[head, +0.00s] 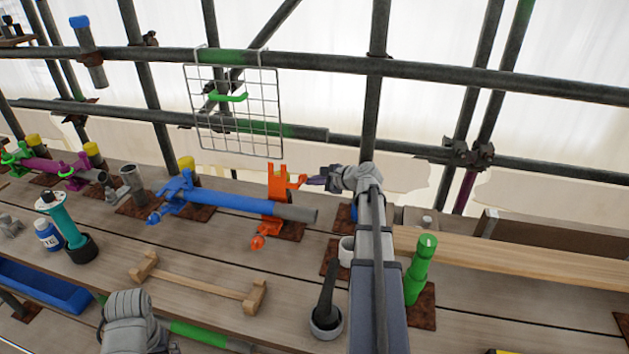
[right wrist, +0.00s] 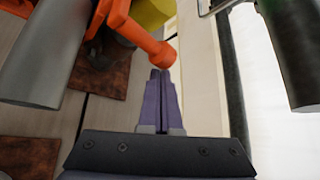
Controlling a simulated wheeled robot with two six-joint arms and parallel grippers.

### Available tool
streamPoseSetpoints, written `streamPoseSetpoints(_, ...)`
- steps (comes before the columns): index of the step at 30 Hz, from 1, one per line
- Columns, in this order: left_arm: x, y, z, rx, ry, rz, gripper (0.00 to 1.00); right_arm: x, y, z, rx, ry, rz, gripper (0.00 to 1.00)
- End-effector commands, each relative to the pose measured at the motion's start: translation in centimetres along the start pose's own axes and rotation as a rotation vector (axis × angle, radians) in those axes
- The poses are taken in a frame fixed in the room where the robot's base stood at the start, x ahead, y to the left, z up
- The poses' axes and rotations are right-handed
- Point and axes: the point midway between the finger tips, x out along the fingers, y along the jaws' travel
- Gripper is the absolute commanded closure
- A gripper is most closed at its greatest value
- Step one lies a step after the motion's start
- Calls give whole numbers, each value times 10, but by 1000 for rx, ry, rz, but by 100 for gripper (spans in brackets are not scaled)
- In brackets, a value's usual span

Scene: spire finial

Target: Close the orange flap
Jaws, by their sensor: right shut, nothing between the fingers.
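The orange flap (head: 279,182) stands raised at the right part of a blue and grey tube (head: 240,203), with an orange knob (head: 258,242) below it on the near side. My right gripper (head: 308,182) is shut and empty, just right of the flap's arm. In the right wrist view, the shut fingertips (right wrist: 160,76) are close to the rounded end of the orange arm (right wrist: 150,46); I cannot tell whether they touch. Of my left arm only a grey wrist part shows at the bottom left of the head view; its fingers are out of sight.
A blue clamp (head: 176,190) holds the tube's left part. A wire grid (head: 238,112) hangs from the scaffold pipe behind the flap. A green bottle-shaped piece (head: 420,270) and a dark-handled tool (head: 326,300) stand near my right arm. A wooden handle (head: 195,283) lies in front.

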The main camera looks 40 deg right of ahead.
Motion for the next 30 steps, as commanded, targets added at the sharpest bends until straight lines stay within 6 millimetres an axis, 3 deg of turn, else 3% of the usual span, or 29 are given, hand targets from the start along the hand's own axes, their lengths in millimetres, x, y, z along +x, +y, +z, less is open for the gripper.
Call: streamPoseSetpoints(30, 4, 0, 0, 0, 0, 0, 0, -6, -2, 8, -110, -2, -86, 100)
